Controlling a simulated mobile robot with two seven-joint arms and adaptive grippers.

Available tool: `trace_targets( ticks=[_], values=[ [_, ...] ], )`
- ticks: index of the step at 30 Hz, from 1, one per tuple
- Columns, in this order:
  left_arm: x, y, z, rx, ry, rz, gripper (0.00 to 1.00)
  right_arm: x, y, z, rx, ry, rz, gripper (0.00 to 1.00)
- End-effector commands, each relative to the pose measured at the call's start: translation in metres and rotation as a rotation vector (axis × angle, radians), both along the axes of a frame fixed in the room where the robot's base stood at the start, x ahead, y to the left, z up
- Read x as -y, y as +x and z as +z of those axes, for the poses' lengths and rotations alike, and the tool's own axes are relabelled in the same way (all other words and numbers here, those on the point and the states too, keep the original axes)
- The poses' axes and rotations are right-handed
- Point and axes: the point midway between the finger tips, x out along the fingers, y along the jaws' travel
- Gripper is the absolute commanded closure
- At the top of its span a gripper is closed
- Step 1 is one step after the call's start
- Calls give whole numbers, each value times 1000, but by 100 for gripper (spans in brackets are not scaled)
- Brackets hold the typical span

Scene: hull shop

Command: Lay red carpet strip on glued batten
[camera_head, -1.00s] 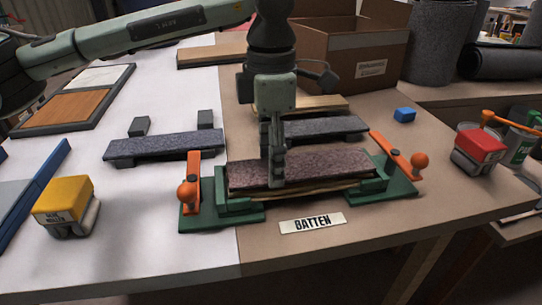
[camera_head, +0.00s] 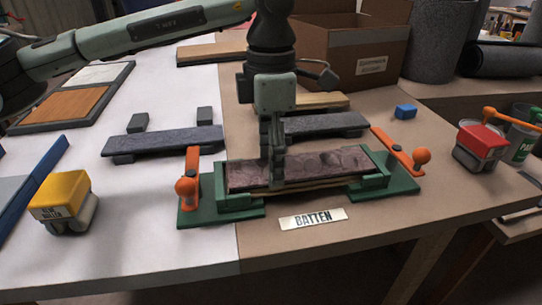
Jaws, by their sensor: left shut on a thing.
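The reddish carpet strip (camera_head: 325,165) lies lengthwise along the wooden batten (camera_head: 310,188), whose pale edge shows just under it. The batten sits in a green jig (camera_head: 235,202) with orange clamp levers at both ends. My left gripper (camera_head: 275,180) points straight down and is shut on the carpet strip left of its middle. Any glue on the batten is hidden under the strip. My right gripper is not in view.
Grey carpet strips lie at the left (camera_head: 165,140) and behind the jig (camera_head: 325,124). A cardboard box (camera_head: 340,50) is at the back. A BATTEN label (camera_head: 313,219) lies in front.

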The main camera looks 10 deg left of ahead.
Motion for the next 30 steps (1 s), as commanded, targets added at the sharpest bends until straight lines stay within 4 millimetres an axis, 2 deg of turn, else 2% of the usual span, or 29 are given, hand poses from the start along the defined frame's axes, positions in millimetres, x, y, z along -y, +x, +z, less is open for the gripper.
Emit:
trace_targets(
  ticks=[4,5,10,20,30],
  values=[
    [0,0,0,0,0,0,70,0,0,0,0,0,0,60],
    [0,0,0,0,0,0,37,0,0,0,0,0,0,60],
    [0,0,0,0,0,0,16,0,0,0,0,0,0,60],
    [0,0,1,0,0,0,16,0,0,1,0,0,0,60],
    [0,0,21,0,0,0,16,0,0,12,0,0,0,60]
  ],
)
